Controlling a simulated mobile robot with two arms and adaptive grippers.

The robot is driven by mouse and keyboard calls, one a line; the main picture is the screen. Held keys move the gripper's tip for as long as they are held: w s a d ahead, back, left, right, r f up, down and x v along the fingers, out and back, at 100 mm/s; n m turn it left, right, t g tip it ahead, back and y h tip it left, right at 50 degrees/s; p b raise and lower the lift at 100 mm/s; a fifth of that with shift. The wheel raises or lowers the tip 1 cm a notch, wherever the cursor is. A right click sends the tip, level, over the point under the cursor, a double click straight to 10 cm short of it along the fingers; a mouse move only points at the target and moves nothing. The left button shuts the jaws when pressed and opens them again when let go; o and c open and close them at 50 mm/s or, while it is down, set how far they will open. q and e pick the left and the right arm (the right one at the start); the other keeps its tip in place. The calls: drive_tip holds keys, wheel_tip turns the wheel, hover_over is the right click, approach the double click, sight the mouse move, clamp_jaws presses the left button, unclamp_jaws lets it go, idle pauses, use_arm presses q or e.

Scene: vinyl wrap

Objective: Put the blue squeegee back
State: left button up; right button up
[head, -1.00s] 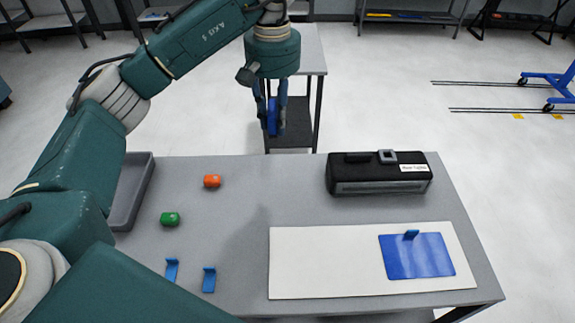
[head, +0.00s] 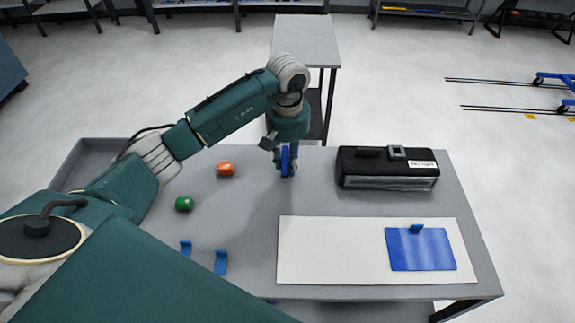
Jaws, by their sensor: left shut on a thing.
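My left gripper (head: 287,173) points down over the back middle of the grey table (head: 245,215). It is shut on the blue squeegee (head: 286,158), which shows upright between its fingers and is partly hidden by them. I cannot tell whether the squeegee touches the table. Two small blue upright brackets stand at the table's front left: one bracket (head: 186,249) is left of the other bracket (head: 221,263). Nothing shows in them. My right gripper is not in view.
A black case (head: 388,168) stands at the back right. A white board (head: 340,255) bears a blue sheet (head: 420,252) with a small blue tab. A grey tray (head: 85,155) sits at the left.

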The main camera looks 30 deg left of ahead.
sight(288, 156)
use_arm(q)
wheel_tip(288, 156, down, 2)
drive_tip(key=shift+f, duration=0.45)
drive_tip(key=o, duration=1)
drive_tip(key=shift+o, duration=0.2)
wheel_tip(288, 156, up, 12)
drive_tip(key=b, duration=0.3)
drive_tip(key=shift+f, duration=0.25)
drive_tip(key=shift+r, duration=0.45)
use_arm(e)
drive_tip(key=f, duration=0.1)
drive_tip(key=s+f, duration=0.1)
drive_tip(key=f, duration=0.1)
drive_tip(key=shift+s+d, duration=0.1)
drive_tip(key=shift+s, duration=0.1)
use_arm(q)
drive_tip(key=shift+r, duration=0.1)
